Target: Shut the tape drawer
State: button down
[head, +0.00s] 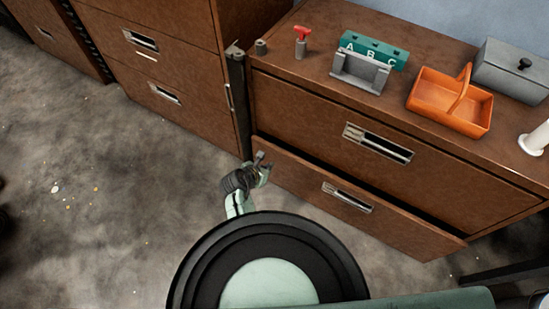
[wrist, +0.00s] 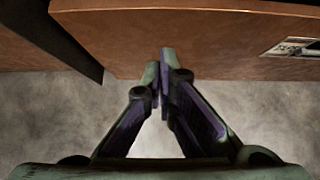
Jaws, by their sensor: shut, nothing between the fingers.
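The brown cabinet at right has two wide drawers. The lower drawer (head: 300,182) stands partly open, with a dark gap along its top edge; it is the only one I see open, and no label names it as the tape drawer. Its front also shows in the wrist view (wrist: 210,40), with its metal handle (wrist: 290,47) at right. The upper drawer (head: 300,112) looks shut. My gripper (head: 262,158) is shut and empty at the left end of the lower drawer's front. In the wrist view its fingertips (wrist: 160,65) overlap the front's lower edge; I cannot tell whether they touch it.
On the cabinet top stand a red-handled tool (head: 301,45), a grey holder (head: 360,72), a green ABC block (head: 385,52), an orange basket (head: 440,105) and a grey lidded box (head: 515,68). Another drawer cabinet (head: 180,60) stands at left. The concrete floor (head: 100,200) at left is mostly clear.

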aim_at(279, 153)
jog(key=shift+w+d+f+p, duration=0.1)
jog(key=shift+w+d+f, duration=0.1)
jog(key=shift+w+d, duration=0.45)
jog(key=shift+w+d+f+p, duration=0.1)
jog(key=shift+w+d+f, duration=0.15)
jog(key=shift+w, duration=0.55)
jog(key=shift+w+d+f+p, duration=0.1)
jog(key=shift+w+d+f, duration=0.05)
jog(key=shift+w+d, duration=0.5)
jog(key=shift+w+a, duration=0.1)
jog(key=shift+w+d+r+p, duration=0.25)
jog(key=shift+w+d+p, duration=0.35)
jog(key=shift+w, duration=0.4)
jog(key=shift+w+d+f, duration=0.15)
jog(key=shift+f, duration=0.1)
